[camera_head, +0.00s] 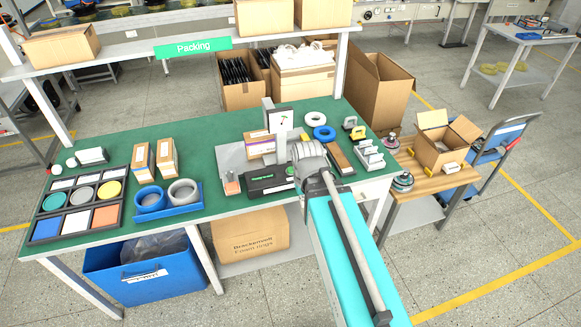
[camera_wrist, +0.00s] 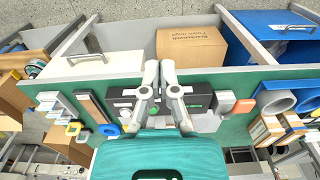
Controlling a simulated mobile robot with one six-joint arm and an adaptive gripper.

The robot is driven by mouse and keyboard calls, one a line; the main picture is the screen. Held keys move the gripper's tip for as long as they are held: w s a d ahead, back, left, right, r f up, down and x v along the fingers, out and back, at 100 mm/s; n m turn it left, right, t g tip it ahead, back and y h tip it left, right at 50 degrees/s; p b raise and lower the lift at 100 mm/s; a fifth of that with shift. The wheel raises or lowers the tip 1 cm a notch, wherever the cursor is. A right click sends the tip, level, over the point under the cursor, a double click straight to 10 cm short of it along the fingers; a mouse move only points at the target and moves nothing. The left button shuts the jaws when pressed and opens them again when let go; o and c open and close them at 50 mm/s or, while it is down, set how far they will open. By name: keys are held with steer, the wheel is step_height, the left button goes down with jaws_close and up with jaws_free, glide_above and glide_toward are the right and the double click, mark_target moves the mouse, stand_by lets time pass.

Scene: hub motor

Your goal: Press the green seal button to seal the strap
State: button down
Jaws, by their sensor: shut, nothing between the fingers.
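The black strap sealer (camera_head: 268,184) sits near the front edge of the green packing table, right of its middle. The sealer also shows in the wrist view (camera_wrist: 205,103), partly hidden behind my fingers. My gripper (camera_wrist: 159,70) is shut and empty, its fingertips close together over the sealer and table front edge as seen there. Contact with the button cannot be told. No strap is clearly visible.
A small carton (camera_head: 258,145) and a grey post with a screen stand behind the sealer. Tape rolls (camera_head: 324,133) and a brown block (camera_head: 341,158) lie to the right.

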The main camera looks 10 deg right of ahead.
steer(key=w+n, duration=0.9)
steer(key=w, duration=0.6)
steer(key=n, duration=0.9)
glide_above(291, 170)
steer(key=shift+w, duration=0.3)
steer(key=shift+f, duration=0.25)
step_height(291, 170, down, 14)
steer(key=b, duration=1.4)
steer(key=shift+r, duration=0.2)
steer(key=shift+f, duration=0.1)
steer(key=shift+f+b, duration=0.55)
steer(key=shift+b, duration=0.15)
steer(key=shift+s+f+b, duration=0.2)
steer(key=shift+s+b, duration=0.05)
steer(key=shift+b, duration=0.1)
steer(key=shift+s, duration=0.1)
